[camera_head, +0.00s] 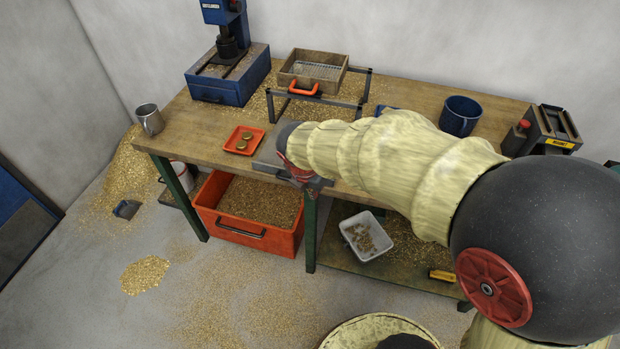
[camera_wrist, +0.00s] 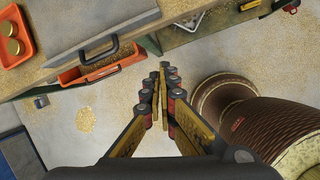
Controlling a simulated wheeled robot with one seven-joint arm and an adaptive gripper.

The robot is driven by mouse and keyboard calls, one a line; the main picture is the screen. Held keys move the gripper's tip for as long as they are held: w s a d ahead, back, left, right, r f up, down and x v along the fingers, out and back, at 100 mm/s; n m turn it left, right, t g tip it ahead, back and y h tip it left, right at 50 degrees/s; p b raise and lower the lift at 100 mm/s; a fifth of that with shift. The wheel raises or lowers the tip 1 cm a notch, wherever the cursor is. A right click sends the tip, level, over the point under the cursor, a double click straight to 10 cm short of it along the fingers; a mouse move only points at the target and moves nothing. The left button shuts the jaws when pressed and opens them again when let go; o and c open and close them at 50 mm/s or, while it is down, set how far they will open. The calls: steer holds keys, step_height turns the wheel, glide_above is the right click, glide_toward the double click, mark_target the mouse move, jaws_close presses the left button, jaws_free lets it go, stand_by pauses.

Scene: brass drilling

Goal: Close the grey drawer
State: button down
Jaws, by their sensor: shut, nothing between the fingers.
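The grey drawer (camera_head: 266,158) is at the front edge of the workbench in the head view, partly hidden by my arm.
An orange bin (camera_head: 247,238) of shavings stands below the bench. An orange tray (camera_head: 243,139) with brass discs lies on the bench, left of the drawer. A white tray (camera_head: 367,248) sits on the lower shelf. The floor in front is open, with scattered shavings.

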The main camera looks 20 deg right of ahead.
steer(key=w+d+f+n+b, duration=0.3)
steer(key=w+d+f+b, duration=0.1)
steer(key=f, duration=0.4)
steer(key=w+b, duration=0.1)
steer(key=w, duration=0.1)
steer(key=shift+w+d+f+n+b, duration=0.3)
steer(key=shift+w+f+n+b, duration=0.1)
stand_by(0.3)
